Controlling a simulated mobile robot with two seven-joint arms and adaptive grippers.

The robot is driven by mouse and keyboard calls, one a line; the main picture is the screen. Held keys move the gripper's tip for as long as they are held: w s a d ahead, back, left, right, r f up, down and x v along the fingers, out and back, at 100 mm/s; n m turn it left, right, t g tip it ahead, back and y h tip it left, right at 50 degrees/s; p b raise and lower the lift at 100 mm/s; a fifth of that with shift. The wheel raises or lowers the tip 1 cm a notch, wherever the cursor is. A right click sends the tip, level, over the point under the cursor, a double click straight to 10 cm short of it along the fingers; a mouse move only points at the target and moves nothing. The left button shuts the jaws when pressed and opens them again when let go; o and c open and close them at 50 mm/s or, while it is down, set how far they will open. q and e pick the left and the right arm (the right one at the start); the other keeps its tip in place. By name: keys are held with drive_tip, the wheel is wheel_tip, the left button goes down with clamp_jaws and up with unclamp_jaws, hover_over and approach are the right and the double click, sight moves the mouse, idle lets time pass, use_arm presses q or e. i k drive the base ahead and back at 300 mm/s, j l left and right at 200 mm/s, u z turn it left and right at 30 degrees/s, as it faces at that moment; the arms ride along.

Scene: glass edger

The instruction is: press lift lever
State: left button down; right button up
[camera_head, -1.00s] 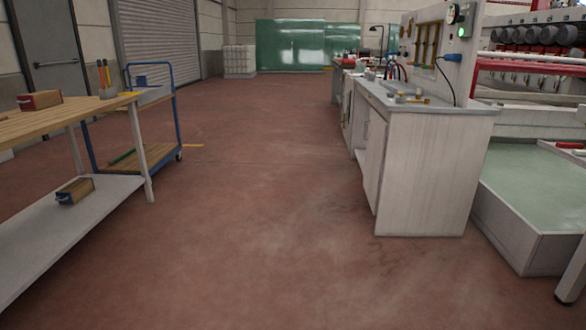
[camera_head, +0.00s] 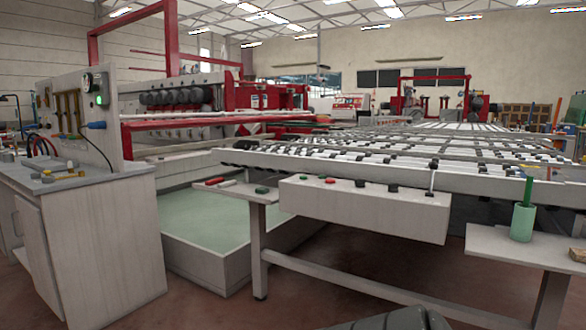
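I cannot single out the lift lever with certainty. A white control box (camera_head: 362,212) hangs on the front of the roller conveyor table (camera_head: 390,165), with small black, red and green controls along its top edge. A thin upright pale rod (camera_head: 432,180) stands at the right end of this box; whether it is the lever is too small to tell. Neither of my grippers shows in the head view. A dark grey rounded shape at the bottom edge looks like part of my own body.
A white cabinet (camera_head: 105,235) with a tool panel stands at left. A tray of greenish water (camera_head: 200,222) lies under the red edging machine (camera_head: 200,95). A side shelf (camera_head: 500,245) at right holds a green cup (camera_head: 522,222). Bare floor shows in front.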

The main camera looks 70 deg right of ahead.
sight(433, 166)
drive_tip(key=z, duration=3.4)
